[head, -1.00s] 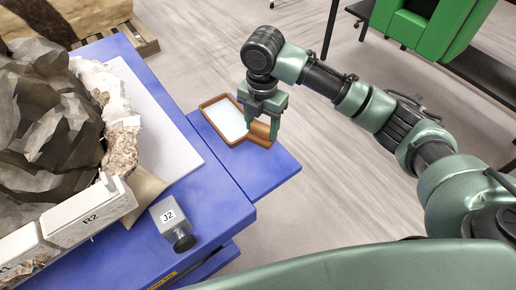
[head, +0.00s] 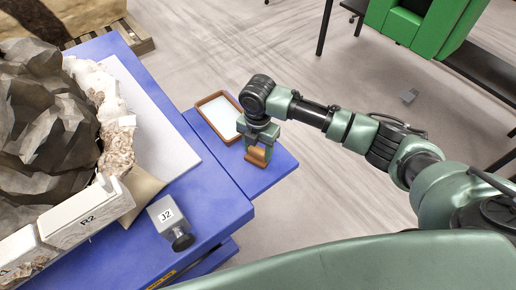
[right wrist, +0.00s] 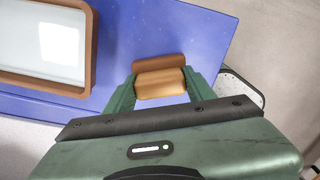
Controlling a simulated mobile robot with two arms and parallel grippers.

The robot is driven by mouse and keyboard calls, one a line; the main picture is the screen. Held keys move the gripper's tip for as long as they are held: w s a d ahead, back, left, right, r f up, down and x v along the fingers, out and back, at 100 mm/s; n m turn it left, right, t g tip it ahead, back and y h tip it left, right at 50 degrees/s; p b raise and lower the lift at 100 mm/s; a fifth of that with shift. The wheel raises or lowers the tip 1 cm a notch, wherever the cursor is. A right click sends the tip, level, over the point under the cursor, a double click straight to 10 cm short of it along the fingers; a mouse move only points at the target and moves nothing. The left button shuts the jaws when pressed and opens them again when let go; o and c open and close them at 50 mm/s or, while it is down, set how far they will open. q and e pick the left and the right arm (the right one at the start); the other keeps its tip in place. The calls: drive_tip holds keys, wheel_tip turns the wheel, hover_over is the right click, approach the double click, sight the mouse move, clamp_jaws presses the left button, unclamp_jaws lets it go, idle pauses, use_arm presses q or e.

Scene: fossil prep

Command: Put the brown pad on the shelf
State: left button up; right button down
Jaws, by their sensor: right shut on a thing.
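The brown pad (head: 256,156) is between the fingers of my right gripper (head: 261,146), which is shut on it. The right wrist view shows the pad (right wrist: 161,83) gripped between both green fingers (right wrist: 162,90). Pad and gripper are over the small blue shelf (head: 270,173) at the right side of the blue table. I cannot tell whether the pad touches the shelf. My left gripper is not in view.
A brown-rimmed tray with a white inside (head: 199,102) sits on the shelf, left of the pad. A grey block marked J2 (head: 165,213) and a large dark rock (head: 50,110) are on the table. The shelf's near part is bare.

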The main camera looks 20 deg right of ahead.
sight(258, 148)
drive_tip(key=shift+f, duration=0.15)
drive_tip(key=c, duration=0.5)
unclamp_jaws()
wheel_tip(258, 148, up, 12)
drive_tip(key=shift+r+b, duration=0.2)
drive_tip(key=shift+b, duration=0.1)
